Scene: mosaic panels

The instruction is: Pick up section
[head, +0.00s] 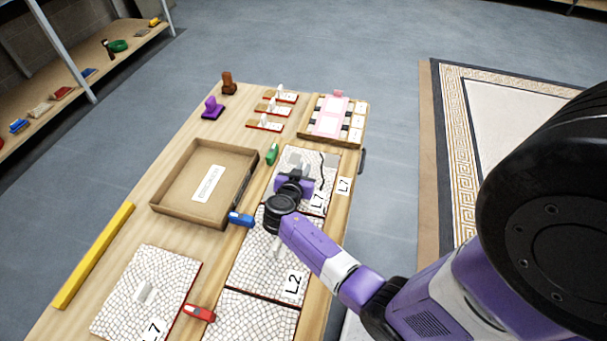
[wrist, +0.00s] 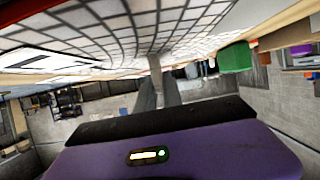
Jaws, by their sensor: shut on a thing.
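My gripper (head: 294,186) is over the upper mosaic section (head: 305,204) in the right-hand column on the table. In the wrist view its fingers (wrist: 158,92) are closed around the pale upright handle (wrist: 155,62) on a section's mosaic face (wrist: 110,35). I cannot tell whether that section is raised off the table. My gripper and wrist hide part of it in the head view. Another section (head: 255,250), marked L2, lies just nearer. A further section (head: 165,270) with a pale handle, marked like L7, lies at the lower left.
Blue (head: 240,219), green (head: 272,154) and red (head: 200,313) small tools lie close by. A yellow bar (head: 95,255) lies along the left edge. A wooden rack with a pink piece (head: 331,116) stands at the far end.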

